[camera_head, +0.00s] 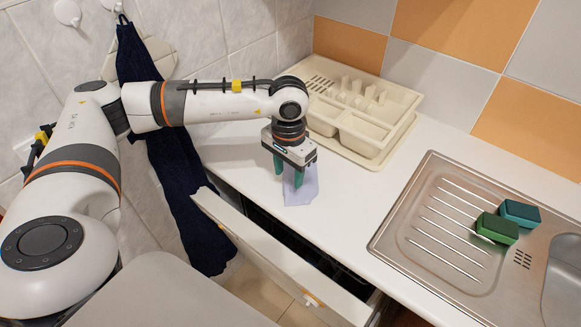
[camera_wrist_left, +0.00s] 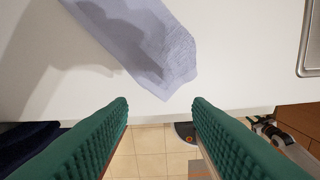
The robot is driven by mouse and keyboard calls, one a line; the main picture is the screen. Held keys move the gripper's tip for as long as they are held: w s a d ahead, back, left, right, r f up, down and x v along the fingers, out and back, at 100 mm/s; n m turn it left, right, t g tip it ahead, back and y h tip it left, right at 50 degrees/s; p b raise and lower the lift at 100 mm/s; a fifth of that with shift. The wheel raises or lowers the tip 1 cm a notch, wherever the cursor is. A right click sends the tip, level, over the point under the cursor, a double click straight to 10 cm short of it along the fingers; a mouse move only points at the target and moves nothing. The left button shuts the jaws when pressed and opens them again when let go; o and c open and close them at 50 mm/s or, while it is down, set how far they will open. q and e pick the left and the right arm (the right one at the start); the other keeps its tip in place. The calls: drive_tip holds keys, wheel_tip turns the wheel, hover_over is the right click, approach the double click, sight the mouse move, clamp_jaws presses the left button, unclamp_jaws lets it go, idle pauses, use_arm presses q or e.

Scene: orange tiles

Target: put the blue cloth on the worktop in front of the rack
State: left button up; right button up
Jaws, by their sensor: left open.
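A pale lavender-blue cloth (camera_head: 302,190) lies on the white worktop (camera_head: 345,215), near its front edge and in front of the cream dish rack (camera_head: 378,160). In the left wrist view the cloth (camera_wrist_left: 160,50) lies beyond my fingertips, flat with a few creases. My left gripper (camera_head: 288,174) points down at the cloth and partly covers it. Its green fingers (camera_wrist_left: 160,104) are wide apart with nothing between them. I cannot tell whether a fingertip touches the cloth. My right gripper is not in view.
A drawer (camera_head: 270,250) stands open below the worktop. A dark navy cloth (camera_head: 185,180) hangs from a wall hook at the left. A steel sink (camera_head: 430,245) holds two sponges (camera_head: 497,228) at the right. The worktop between cloth and sink is clear.

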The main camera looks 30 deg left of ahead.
use_arm(q)
drive_tip(key=r, duration=0.1)
drive_tip(key=s+r, duration=0.1)
drive_tip(key=r+p, duration=0.1)
drive_tip(key=shift+s+d+r, duration=0.15)
drive_tip(key=shift+d+r, duration=0.1)
drive_tip(key=shift+d, duration=0.1)
